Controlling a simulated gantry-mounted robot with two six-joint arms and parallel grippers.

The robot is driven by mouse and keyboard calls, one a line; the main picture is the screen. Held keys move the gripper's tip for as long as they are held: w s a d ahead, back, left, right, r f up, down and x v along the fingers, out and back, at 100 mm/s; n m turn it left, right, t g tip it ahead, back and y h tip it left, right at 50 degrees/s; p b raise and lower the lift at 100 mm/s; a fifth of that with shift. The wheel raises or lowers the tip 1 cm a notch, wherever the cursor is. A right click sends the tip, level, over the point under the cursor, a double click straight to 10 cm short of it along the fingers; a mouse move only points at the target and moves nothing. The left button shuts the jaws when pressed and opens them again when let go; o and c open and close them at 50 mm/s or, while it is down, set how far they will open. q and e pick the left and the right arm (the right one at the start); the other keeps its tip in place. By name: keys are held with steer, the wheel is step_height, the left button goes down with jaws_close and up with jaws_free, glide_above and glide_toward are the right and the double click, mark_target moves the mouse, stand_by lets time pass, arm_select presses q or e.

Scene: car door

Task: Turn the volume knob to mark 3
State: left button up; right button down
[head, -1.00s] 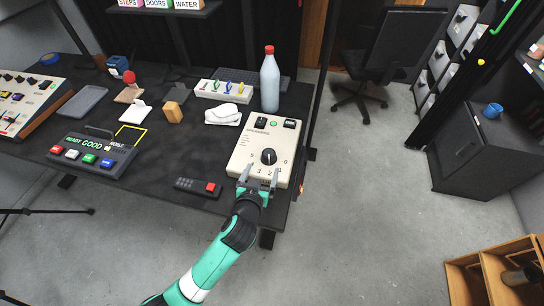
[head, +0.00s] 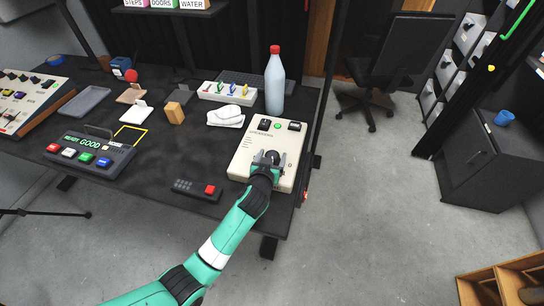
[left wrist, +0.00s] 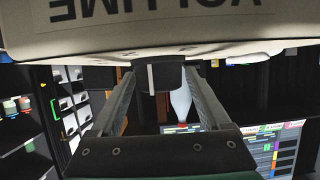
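The cream control box (head: 247,150) stands near the table's front right edge. Its black volume knob (head: 271,156) is on the top face, partly hidden by my left gripper. My left gripper (head: 270,160) is open, one finger on each side of the knob, with gaps visible in the head view. In the left wrist view the knob (left wrist: 165,76) with its white pointer line shows between the far ends of the fingers. An upside-down VOLUME label (left wrist: 160,10) is above it. The scale marks are mostly hidden by the gripper and arm. My right gripper is not in view.
A white bottle with red cap (head: 274,85) stands behind the box. A remote with a red button (head: 208,189) lies to its left.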

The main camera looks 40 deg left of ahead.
arm_select(q)
steer(key=c, duration=1.1)
steer(key=m+h+p, duration=0.1)
steer(key=p, duration=0.1)
steer(key=m+t+h+p, duration=0.1)
steer(key=p, duration=0.1)
steer(key=shift+s+a+r+h+p, duration=0.1)
steer(key=shift+a+r+h+p, duration=0.05)
steer(key=shift+r+h+p, duration=0.15)
steer(key=shift+f+m+h, duration=0.1)
steer(key=shift+m+h, duration=0.3)
steer(key=shift+m, duration=0.1)
steer(key=shift+f+m+t+h, duration=0.15)
steer(key=shift+m+t+h, duration=0.15)
steer(key=shift+t+h, duration=0.15)
steer(key=m+h+b, duration=0.1)
steer(key=b, duration=0.1)
steer(key=m+h+b, duration=0.1)
steer(key=shift+f+m+h+b, duration=0.3)
steer(key=shift+h+b, duration=0.05)
steer(key=shift+b, duration=0.05)
steer(key=shift+r+m+h+b, duration=0.2)
steer(key=shift+m+h+b, duration=0.35)
steer(key=shift+b, duration=0.25)
steer(key=o, duration=1.4)
